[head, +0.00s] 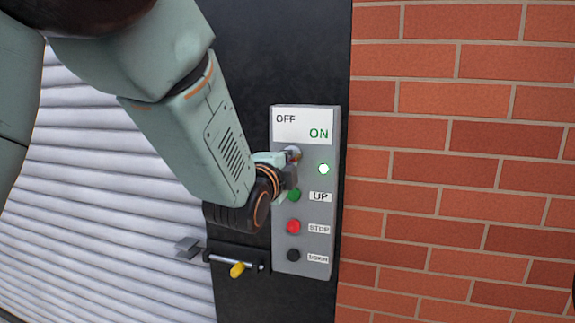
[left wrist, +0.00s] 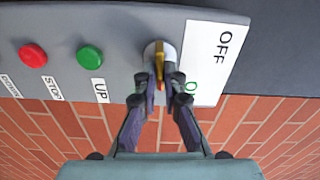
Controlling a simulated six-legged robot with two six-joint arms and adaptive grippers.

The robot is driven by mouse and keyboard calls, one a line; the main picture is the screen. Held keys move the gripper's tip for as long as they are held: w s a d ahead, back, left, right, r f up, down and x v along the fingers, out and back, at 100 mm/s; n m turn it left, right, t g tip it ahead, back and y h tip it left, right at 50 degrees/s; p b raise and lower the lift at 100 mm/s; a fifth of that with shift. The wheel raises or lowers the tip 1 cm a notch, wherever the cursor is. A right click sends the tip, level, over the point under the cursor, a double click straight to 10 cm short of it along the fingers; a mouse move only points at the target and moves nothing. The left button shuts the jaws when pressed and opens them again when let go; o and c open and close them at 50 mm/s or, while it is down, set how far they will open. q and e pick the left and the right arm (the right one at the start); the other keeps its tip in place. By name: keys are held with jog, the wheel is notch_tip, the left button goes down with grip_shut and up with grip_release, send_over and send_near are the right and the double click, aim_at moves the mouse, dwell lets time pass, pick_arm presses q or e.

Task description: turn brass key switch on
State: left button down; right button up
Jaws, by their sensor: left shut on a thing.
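The grey control box (head: 305,262) is on a dark post, with a white OFF/ON label (head: 303,125) at its top. The brass key switch (head: 294,152) sits just below the label, mostly hidden by my left gripper (head: 290,172). In the left wrist view the brass key (left wrist: 160,60) stands in a round silver lock. My left gripper (left wrist: 161,88) is shut on the key, one finger on each side. I cannot tell the key's exact turn angle. A small lamp (head: 323,169) beside the switch glows greenish white. My right gripper is not in view.
Below the switch are a green UP button (head: 294,195), a red STOP button (head: 293,227) and a black button (head: 293,255). A white shutter (head: 110,230) and brick wall (head: 450,200) flank the post.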

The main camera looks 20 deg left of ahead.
pick_arm(q)
jog(key=shift+r+m, duration=0.1)
jog(key=shift+m, duration=0.5)
jog(key=c, duration=1.5)
grip_release()
jog(key=shift+o, duration=0.2)
jog(key=s, duration=0.7)
jog(key=shift+s, duration=0.25)
jog(key=shift+w+a, duration=0.1)
